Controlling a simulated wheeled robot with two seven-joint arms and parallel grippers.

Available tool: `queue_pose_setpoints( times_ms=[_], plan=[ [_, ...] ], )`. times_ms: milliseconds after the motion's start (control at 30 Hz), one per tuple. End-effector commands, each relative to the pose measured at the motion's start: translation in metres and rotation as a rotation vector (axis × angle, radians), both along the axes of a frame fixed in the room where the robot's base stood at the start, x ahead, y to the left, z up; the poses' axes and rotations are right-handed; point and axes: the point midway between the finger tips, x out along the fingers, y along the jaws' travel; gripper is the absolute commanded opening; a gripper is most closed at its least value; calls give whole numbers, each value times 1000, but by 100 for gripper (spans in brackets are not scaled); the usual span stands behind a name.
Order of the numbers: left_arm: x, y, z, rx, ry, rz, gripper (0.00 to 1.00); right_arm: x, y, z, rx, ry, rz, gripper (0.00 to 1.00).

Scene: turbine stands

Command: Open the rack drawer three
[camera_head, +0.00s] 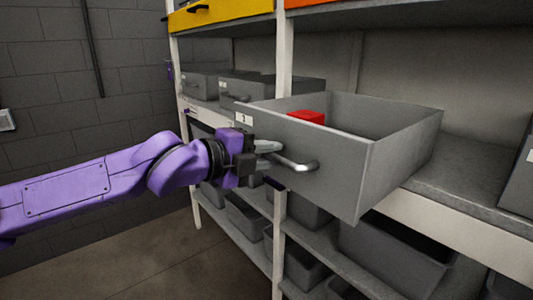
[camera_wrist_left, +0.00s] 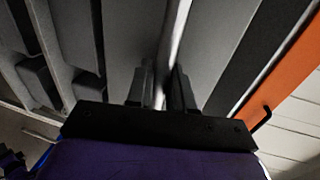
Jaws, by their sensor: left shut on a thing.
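The grey rack drawer three (camera_head: 335,165), with a label reading 3 on its front, is pulled well out of the rack over the shelf edge. A red block (camera_head: 307,117) lies inside it. My left gripper (camera_head: 268,147) is at the drawer's front and shut on its silver handle (camera_head: 298,164), near the handle's left end. In the left wrist view the two dark fingers (camera_wrist_left: 161,88) have a bright bar between them. My right gripper is not in view.
The white-framed rack (camera_head: 284,60) has grey drawers (camera_head: 270,88) beside the open one. Yellow (camera_head: 225,12) and orange drawers sit above, and grey bins (camera_head: 395,258) below. Open floor (camera_head: 165,262) lies at the lower left, before a grey block wall (camera_head: 60,80).

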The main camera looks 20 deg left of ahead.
Motion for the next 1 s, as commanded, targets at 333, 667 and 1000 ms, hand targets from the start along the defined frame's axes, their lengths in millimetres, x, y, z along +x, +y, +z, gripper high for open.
queue_pose_setpoints(
  times_ms=[333,667,1000],
  plan=[
    [0,0,0,1,1,1,39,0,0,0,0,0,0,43],
    [-15,11,3,-5,-3,4,39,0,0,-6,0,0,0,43],
    [-77,50,16,-2,-4,2,39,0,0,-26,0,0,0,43]
  ],
)
